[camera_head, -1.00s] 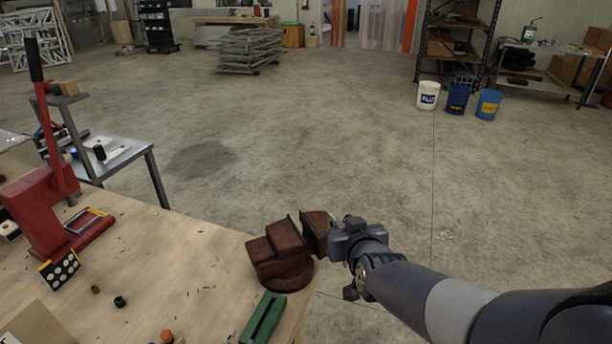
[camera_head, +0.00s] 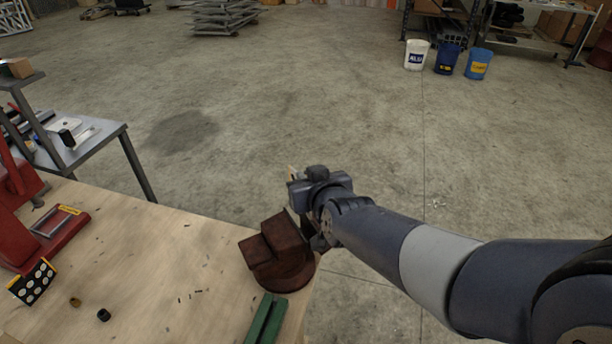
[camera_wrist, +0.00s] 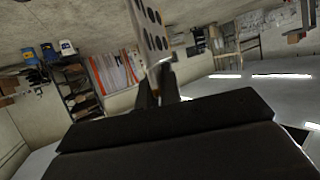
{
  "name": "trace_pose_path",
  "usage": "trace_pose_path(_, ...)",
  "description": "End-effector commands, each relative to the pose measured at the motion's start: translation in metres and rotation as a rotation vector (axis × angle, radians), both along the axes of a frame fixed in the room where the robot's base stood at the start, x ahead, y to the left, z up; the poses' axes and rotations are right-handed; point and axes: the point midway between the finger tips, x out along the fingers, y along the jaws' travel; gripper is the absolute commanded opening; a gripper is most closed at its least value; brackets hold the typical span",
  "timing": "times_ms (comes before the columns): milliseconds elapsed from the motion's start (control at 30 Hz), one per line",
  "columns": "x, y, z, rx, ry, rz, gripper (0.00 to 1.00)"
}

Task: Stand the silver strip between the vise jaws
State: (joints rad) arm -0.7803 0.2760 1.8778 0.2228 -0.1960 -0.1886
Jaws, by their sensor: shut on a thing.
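A rusty brown vise (camera_head: 268,252) stands at the table's right corner, and my wrist hides part of its right side. My gripper is mostly hidden behind my wrist in the head view, just above and behind the vise. In the wrist view my gripper (camera_wrist: 157,78) is shut on a pale strip with dark round holes (camera_wrist: 152,28), which I take as the silver strip. The strip sticks out beyond the fingertips. Only a small pale bit shows by my wrist in the head view. I cannot tell how the strip sits relative to the jaws.
A green bar (camera_head: 264,321) lies in front of the vise on the wooden table (camera_head: 150,255). A red press (camera_head: 20,215), a dotted black card (camera_head: 33,283) and two small cylindrical pieces are at the left.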

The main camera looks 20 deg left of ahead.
Motion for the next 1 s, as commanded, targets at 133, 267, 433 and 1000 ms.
trace_pose_path(133, -0.001, -0.001, 0.002, -0.005, -0.005, -0.001, 0.00)
trace_pose_path(267, -0.001, -0.001, -0.008, -0.005, -0.007, -0.002, 0.00)
trace_pose_path(433, -0.001, -0.001, -0.022, -0.005, -0.007, -0.002, 0.00)
trace_pose_path(1000, -0.001, -0.001, -0.068, -0.005, -0.007, -0.002, 0.00)
